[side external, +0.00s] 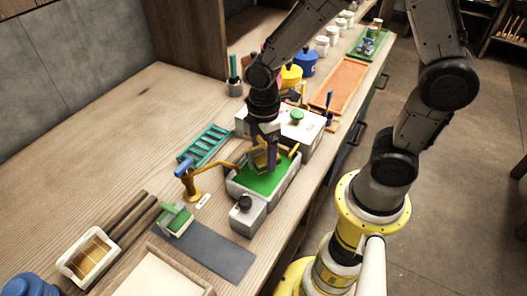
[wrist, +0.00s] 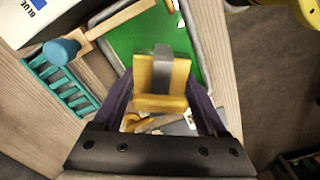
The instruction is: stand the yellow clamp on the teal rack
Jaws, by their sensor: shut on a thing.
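The yellow clamp (wrist: 160,78) is held between the fingers of my gripper (wrist: 165,115); a grey block shows in its middle. In the side external view my gripper (side external: 268,150) points down with the clamp (side external: 261,160) over a grey tub with a green inside (side external: 265,183). Whether the clamp touches the green surface I cannot tell. The teal rack (side external: 204,145) lies on the bench to the left of the tub, with slots between its bars. In the wrist view the rack (wrist: 62,88) is at the left, apart from the clamp, and looks empty.
A yellow arm with a blue knob (side external: 183,166) stands between the rack and the tub's near side. A white box with a green knob (side external: 296,118) is behind the tub. A grey mat (side external: 215,252) lies in front. The bench left of the rack is bare.

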